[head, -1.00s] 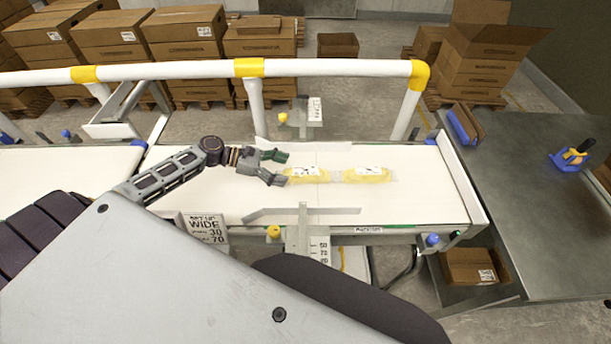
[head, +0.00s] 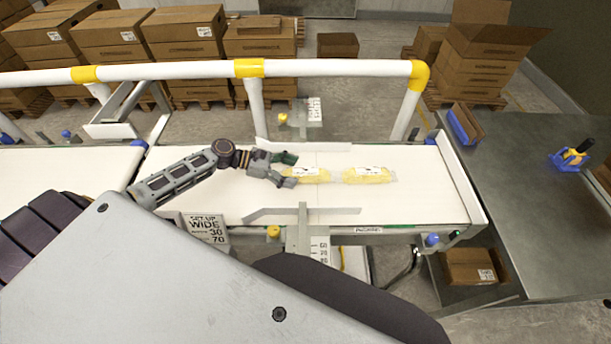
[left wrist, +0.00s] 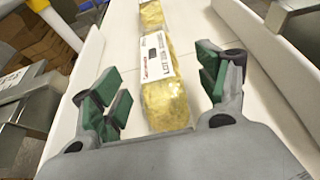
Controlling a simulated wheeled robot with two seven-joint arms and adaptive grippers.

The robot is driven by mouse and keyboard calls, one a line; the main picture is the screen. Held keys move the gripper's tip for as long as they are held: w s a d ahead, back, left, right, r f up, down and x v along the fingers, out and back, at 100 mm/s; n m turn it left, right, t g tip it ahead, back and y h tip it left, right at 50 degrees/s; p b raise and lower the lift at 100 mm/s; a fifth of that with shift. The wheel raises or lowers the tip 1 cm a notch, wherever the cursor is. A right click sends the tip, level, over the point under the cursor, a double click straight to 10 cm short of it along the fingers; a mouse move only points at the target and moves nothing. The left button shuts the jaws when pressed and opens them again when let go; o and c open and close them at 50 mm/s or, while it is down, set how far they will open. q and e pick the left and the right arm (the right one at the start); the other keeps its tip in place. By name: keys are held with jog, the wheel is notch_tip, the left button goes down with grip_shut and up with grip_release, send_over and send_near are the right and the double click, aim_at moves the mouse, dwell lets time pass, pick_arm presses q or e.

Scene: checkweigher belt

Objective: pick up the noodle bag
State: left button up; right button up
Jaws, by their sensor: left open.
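Two yellow noodle bags with white labels lie end to end along the white belt. The nearer noodle bag (head: 311,175) is at my left gripper, and the second noodle bag (head: 368,175) lies to its right. My left gripper (head: 291,170) is open, low over the belt, with its fingertips at the left end of the nearer bag. In the left wrist view, the nearer bag (left wrist: 162,92) lies between the spread green-padded fingers, apart from both. The second bag (left wrist: 151,17) shows beyond it. My right gripper is in neither view.
The belt (head: 425,195) has side guides, with a low metal rail (head: 300,211) along the near side. A white and yellow guard rail (head: 330,68) crosses behind it. A grey table (head: 535,215) with a blue tape dispenser (head: 570,160) stands to the right.

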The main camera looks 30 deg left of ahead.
aim_at(302, 173)
pick_arm(q)
jog(key=shift+p+x, duration=0.3)
jog(key=shift+x, duration=1.75)
jog(key=shift+a+f, duration=0.1)
jog(key=shift+f, duration=0.05)
jog(key=c, duration=1.3)
jog(key=shift+o, duration=0.2)
jog(key=shift+r, duration=5.05)
